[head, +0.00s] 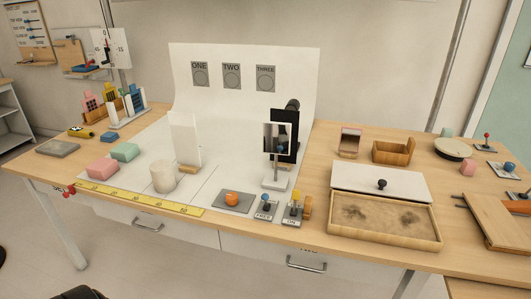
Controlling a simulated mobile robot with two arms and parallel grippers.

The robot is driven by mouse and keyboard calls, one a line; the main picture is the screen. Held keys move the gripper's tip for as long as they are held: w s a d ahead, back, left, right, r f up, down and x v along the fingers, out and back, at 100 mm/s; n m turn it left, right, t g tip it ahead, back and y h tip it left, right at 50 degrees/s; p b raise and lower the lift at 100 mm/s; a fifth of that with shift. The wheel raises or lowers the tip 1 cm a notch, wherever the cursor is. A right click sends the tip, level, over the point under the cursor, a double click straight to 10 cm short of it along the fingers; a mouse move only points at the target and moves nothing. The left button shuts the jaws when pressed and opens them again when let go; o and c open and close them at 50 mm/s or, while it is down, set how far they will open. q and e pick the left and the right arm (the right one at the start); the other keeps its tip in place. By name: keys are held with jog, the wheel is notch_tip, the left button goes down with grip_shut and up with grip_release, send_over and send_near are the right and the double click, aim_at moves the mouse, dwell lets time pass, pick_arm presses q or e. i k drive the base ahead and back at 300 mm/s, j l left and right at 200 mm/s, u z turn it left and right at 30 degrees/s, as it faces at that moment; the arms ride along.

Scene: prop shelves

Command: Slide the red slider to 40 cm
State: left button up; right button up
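The red slider (69,191) is a small red piece at the table's front edge, at the left end of the yellow ruler (140,200). The ruler runs along the front edge to the right, with dark marks whose numbers are too small to read. The slider appears at or just beyond the ruler's left end. Neither of my grippers is in view.
A white cylinder (163,176), pink block (102,167) and green block (125,152) stand behind the ruler. The space before the table's front edge looks clear.

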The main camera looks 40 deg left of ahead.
aim_at(71, 188)
jog(key=u, duration=2.2)
